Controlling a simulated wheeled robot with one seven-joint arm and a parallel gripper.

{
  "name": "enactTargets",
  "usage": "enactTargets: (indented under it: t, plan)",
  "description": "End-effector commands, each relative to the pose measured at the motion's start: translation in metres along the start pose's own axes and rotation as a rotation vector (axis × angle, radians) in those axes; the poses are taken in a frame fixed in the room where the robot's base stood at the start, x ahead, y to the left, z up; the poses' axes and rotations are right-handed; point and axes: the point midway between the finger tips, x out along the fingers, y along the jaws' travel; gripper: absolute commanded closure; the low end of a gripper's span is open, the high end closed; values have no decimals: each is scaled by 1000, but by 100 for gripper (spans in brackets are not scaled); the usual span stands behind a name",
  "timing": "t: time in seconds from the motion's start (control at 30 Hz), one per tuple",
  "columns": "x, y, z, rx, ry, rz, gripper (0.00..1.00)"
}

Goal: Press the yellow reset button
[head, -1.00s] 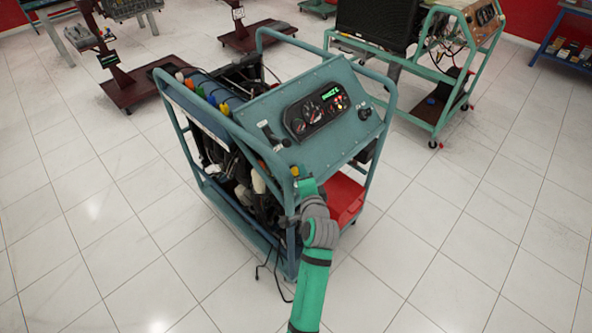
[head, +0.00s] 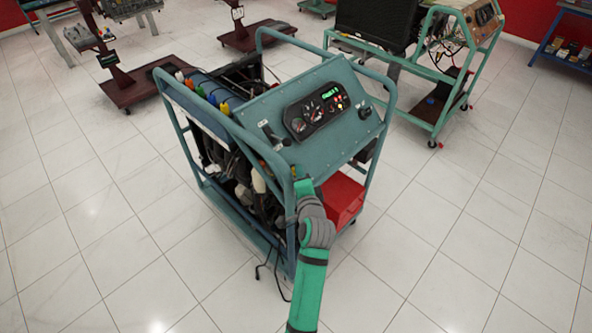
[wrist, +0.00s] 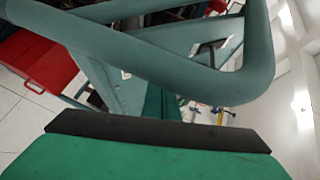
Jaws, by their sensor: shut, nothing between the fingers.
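The teal engine trainer (head: 262,118) stands in the middle of the head view. Its sloped panel carries a black instrument cluster (head: 316,112) with lit dials, a green display and small coloured lamps. I cannot pick out the yellow reset button for certain. My arm reaches up from the bottom to the trainer's near corner post. In the wrist view my gripper (wrist: 160,133) shows as a wide green body with a black edge, close to the teal tube frame (wrist: 225,85). It is shut and empty. Its fingertips are not clear in the head view.
The trainer's tube rails stand around the panel, close to my arm. A red box (head: 342,198) sits low at the trainer's right. Cables lie on the floor at its foot. Another green stand (head: 430,110) is behind to the right. Tiled floor (head: 470,240) is open on both sides.

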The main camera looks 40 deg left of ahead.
Motion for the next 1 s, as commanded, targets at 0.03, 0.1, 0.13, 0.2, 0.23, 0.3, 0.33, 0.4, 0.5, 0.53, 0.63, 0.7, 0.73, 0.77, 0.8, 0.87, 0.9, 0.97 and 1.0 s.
enactTargets:
  t: [0.03, 0.1, 0.13, 0.2, 0.23, 0.3, 0.33, 0.4, 0.5, 0.53, 0.63, 0.7, 0.73, 0.77, 0.8, 0.87, 0.9, 0.97, 1.0]
  plan:
    - [0, 0, 0, 0, 0, 0, 100]
    - [1, 1, 0, 0, 1, 0, 100]
    - [1, 1, 0, 0, 1, 0, 100]
    - [1, 1, 0, 0, 1, 0, 100]
    - [2, 2, 0, 0, 1, 0, 100]
    - [2, 2, 0, 1, 2, 0, 100]
    - [2, 2, 0, 1, 3, 1, 100]
    - [2, 3, 0, 1, 3, 1, 100]
    - [3, 3, 0, 1, 4, 1, 100]
    - [3, 4, 0, 1, 3, 1, 100]
    - [4, 4, 0, 1, 5, 2, 100]
    - [3, 5, -2, 2, 7, 2, 100]
    - [3, 5, -2, 2, 8, 2, 100]
    - [3, 5, -3, 2, 8, 2, 100]
    - [3, 5, -3, 3, 9, 3, 100]
    - [3, 5, -3, 3, 9, 3, 100]
    - [2, 5, -3, 2, 9, 3, 100]
    - [2, 4, -3, 2, 8, 2, 100]
    - [2, 4, -3, 2, 7, 2, 100]
